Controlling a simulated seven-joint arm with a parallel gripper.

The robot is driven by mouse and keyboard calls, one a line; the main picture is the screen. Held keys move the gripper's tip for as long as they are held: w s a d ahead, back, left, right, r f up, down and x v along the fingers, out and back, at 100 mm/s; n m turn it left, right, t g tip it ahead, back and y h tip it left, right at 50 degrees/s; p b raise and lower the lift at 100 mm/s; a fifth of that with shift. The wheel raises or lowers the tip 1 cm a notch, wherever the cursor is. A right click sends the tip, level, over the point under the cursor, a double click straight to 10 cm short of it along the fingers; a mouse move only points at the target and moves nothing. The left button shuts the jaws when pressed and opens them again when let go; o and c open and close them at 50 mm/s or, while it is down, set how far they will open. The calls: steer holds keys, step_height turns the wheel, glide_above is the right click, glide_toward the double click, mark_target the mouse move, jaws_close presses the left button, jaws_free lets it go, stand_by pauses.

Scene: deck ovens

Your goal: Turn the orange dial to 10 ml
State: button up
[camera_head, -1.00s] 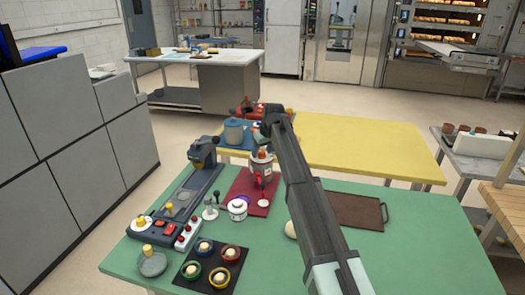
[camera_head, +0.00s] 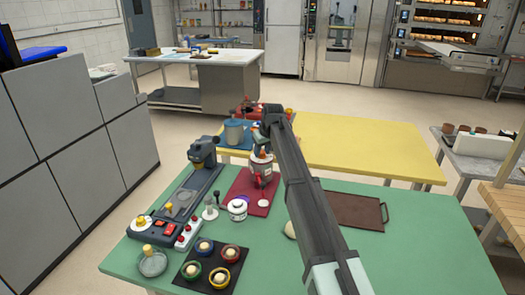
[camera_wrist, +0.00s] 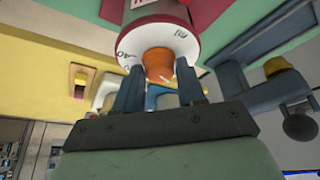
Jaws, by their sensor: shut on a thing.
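The orange dial (camera_wrist: 158,64) sits at the middle of a round white face (camera_wrist: 181,42) with dark markings, on the end of a red, grey and white device. In the wrist view, letters like "ml" show at the right of the face; the other marks are partly turned and hard to read. A small pale mark shows on the dial's edge. My gripper (camera_wrist: 159,88) is shut on the dial, with one dark finger on each side. In the head view the device (camera_head: 261,165) stands on a dark red mat, and my arm hides part of its top.
A small white jar (camera_head: 237,209) stands close in front of the device. A grey machine with a yellow knob (camera_head: 145,222) is to the left. A black mat (camera_head: 212,289) holds several coloured rings. A brown tray (camera_head: 352,209) lies right of my arm. The green table's right side is clear.

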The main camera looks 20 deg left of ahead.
steer(key=m+h, duration=0.1)
steer(key=m, duration=0.2)
steer(key=m+t+h, duration=0.1)
steer(key=m, duration=0.2)
steer(key=shift+s+a, duration=0.1)
steer(key=shift+a, duration=0.05)
steer(key=shift+m, duration=0.4)
steer(key=o, duration=1)
steer(key=shift+r, duration=0.1)
steer(key=v, duration=1.3)
steer(key=shift+s+a+r, duration=0.15)
steer(key=shift+s+r, duration=0.1)
steer(key=shift+s, duration=0.05)
